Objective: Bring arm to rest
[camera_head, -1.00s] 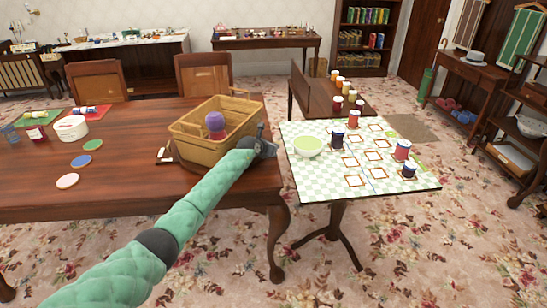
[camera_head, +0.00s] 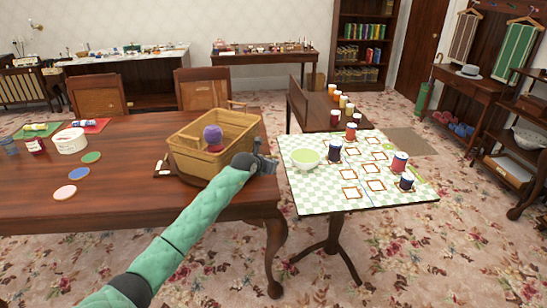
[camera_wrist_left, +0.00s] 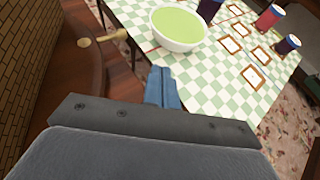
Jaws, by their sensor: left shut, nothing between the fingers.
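My left arm comes in from the bottom left in its green sleeve. My left gripper (camera_head: 270,164) is shut and empty, in the gap between the wooden table (camera_head: 200,208) and the small checked table (camera_head: 320,195). It is just right of the wicker basket (camera_head: 190,160). In the left wrist view the blue fingers (camera_wrist_left: 162,88) are together, in front of the checked cloth and below the green bowl (camera_wrist_left: 178,26). My right gripper is not in view.
The basket holds a purple-topped jar (camera_head: 212,137). The green bowl (camera_head: 305,158) and several jars stand on the checked table among square outlines. Coloured discs (camera_head: 79,173) and a white tub (camera_head: 70,141) lie on the wooden table. Patterned carpet is free in front.

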